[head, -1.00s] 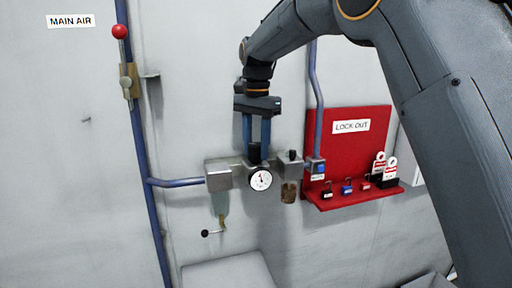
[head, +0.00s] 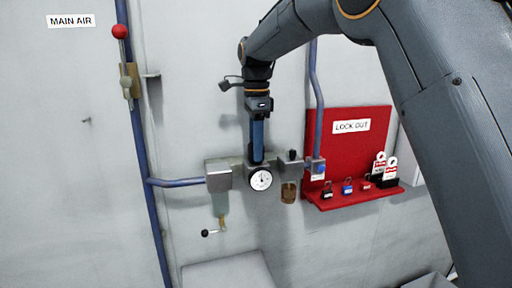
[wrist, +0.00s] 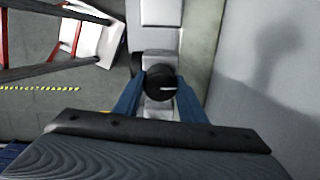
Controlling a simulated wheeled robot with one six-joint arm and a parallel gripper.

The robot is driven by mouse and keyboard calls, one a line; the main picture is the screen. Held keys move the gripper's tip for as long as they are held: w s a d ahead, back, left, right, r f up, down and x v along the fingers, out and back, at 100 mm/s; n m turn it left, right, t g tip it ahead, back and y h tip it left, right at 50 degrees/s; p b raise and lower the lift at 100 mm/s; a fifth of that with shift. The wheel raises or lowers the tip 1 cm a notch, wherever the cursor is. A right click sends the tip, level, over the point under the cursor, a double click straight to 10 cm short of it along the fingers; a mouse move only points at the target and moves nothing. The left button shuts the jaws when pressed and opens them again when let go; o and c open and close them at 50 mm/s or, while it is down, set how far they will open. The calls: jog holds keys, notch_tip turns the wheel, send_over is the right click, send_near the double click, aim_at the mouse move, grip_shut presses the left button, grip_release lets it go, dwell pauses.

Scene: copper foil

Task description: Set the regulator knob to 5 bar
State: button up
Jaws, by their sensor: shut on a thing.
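The regulator knob (wrist: 160,83) is black and round, with a white line on top that points right in the wrist view. My gripper (wrist: 160,90) reaches down from above, its two blue fingers shut on the knob from either side. In the head view my gripper (head: 257,158) is seen edge-on, its fingers lined up, and the knob is mostly hidden. The round white pressure gauge (head: 261,180) sits on the front of the regulator, just below the fingertips. Its needle points roughly upward, but the numbers are too small to read.
A grey block (head: 218,175) is left of the regulator; another unit with an amber bowl (head: 289,192) is close on the right. A red lockout board (head: 345,150) with padlocks and tags hangs further right. A red-knobbed lever (head: 120,32) is upper left.

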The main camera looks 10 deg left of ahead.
jog(key=shift+r, duration=0.1)
dwell(0.5)
jog(key=o, duration=1.1)
jog(key=shift+c, duration=0.2)
jog(key=shift+s+r+b, duration=0.1)
jog(key=shift+r+b, duration=1.3)
jog(key=shift+r, duration=2.45)
